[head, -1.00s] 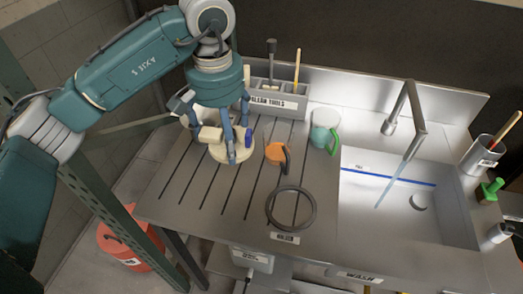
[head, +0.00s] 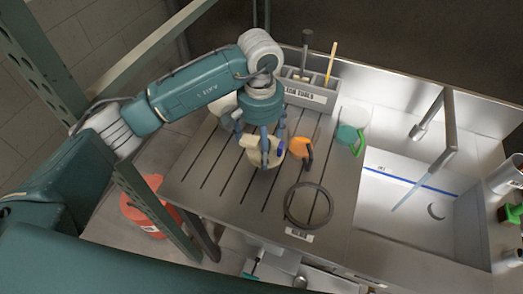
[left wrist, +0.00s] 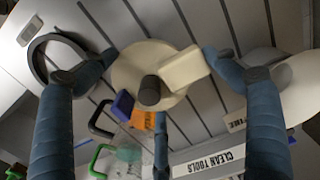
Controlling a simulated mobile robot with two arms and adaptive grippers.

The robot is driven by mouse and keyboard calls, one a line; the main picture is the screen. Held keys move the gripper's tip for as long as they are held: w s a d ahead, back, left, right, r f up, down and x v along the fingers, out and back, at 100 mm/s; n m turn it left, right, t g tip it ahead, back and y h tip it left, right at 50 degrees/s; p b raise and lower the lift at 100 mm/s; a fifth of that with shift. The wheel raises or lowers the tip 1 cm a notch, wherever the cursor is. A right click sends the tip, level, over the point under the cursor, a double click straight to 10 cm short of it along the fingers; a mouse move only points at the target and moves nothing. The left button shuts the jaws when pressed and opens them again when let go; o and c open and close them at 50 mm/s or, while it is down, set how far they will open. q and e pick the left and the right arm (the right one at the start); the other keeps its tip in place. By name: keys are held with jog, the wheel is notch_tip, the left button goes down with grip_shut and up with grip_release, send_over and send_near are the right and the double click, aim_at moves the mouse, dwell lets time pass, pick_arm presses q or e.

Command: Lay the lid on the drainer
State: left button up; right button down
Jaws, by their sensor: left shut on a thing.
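The cream round lid (head: 270,158) is in my left gripper (head: 262,143), over the grooved drainer (head: 219,192). In the left wrist view the lid (left wrist: 128,77) sits between blue fingers, with a dark round knob in its middle and a cream block at its upper right. My left gripper (left wrist: 160,62) is shut on the lid. The fingers partly hide the lid in the head view. I cannot tell whether it touches the drainer. My right gripper is not in view.
An orange cup (head: 298,147) stands close right of the lid. A dark ring (head: 288,207) lies near the front edge. A green-handled cup (head: 346,135), the clean tools box (head: 305,93) and a pale vessel (head: 222,104) stand behind. The sink (head: 415,205) is right. The drainer's left part is clear.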

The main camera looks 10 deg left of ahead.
pick_arm(q)
notch_tip(320, 180, down, 2)
jog(key=shift+f, duration=0.15)
notch_tip(320, 180, down, 4)
jog(key=shift+r+p, duration=0.25)
jog(key=shift+p, duration=0.45)
jog(key=o, duration=1)
jog(key=shift+o, duration=0.2)
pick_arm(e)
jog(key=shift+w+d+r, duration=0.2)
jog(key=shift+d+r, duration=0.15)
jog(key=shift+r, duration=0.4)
